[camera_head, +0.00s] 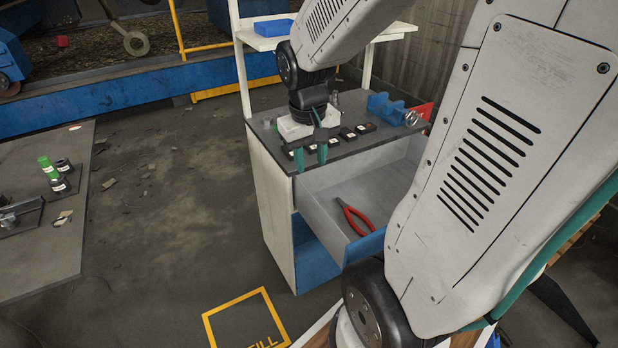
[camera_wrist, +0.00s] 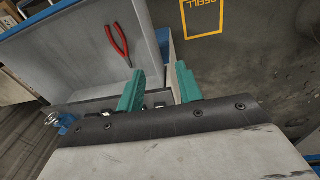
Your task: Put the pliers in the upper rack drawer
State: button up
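The red-handled pliers (camera_head: 347,209) lie inside the upper rack drawer (camera_head: 325,200), near its blue front. The drawer is pulled open below the rack's grey top. The pliers also show in the wrist view (camera_wrist: 124,53), lying on the drawer's pale floor. My gripper (camera_head: 311,157) points down at the front edge of the rack top, to the left of and above the pliers. Its two green fingers (camera_wrist: 160,86) are apart with nothing between them. The drawer's right part is hidden behind my arm in the head view.
The rack top (camera_head: 375,143) holds a blue vise (camera_head: 392,109) and several small dark items. A blue tray (camera_head: 273,27) sits on the shelf above. A table (camera_head: 40,245) with a green-topped container (camera_head: 47,167) stands at left. The floor between is open.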

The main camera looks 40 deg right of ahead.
jog(key=s+a+r+n, duration=0.1)
jog(key=s+a+r, duration=0.3)
jog(key=s+a, duration=0.2)
jog(key=s+a+r+n+y, duration=0.1)
jog(key=s+a+r+n, duration=0.1)
jog(key=s+a+r, duration=0.2)
jog(key=shift+s+a+r+t, duration=0.3)
jog(key=shift+s+a+t, duration=0.1)
jog(key=shift+s+a, duration=0.8)
